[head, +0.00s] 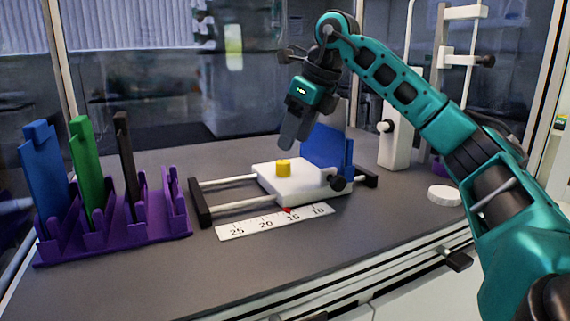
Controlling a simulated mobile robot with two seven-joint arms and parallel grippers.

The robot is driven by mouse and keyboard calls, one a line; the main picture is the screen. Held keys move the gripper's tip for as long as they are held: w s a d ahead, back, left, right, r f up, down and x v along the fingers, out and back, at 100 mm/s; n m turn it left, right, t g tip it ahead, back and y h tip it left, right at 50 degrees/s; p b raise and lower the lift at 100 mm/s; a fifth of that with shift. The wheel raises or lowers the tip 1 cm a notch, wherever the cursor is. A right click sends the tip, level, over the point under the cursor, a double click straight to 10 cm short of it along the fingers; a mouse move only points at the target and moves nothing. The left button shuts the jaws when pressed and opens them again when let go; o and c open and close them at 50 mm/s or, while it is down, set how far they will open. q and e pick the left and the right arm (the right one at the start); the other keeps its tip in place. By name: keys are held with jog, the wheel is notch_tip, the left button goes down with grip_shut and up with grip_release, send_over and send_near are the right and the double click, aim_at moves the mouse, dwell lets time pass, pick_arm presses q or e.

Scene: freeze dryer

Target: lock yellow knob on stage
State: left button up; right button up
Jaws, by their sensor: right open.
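The yellow knob (283,167) stands on top of the white stage (296,183). The stage sits on two rails between black end bars. A blue plate (329,150) stands upright behind it, and a black side knob (338,184) is at its right front. My right gripper (289,141) hangs above the yellow knob, pointing down, apart from it as far as I can see. It is open and nothing shows in it. My left gripper is not in view.
A purple rack (120,232) with blue, green and black plates stands at the left. A white ruler (275,221) lies before the stage. A white stand (396,135) and a round white disc (444,195) are at the right. The front bench area is clear.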

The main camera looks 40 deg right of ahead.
aim_at(284, 162)
jog(key=b+x, duration=0.1)
jog(key=x, duration=0.5)
jog(key=shift+w+f, duration=0.2)
jog(key=c, duration=1)
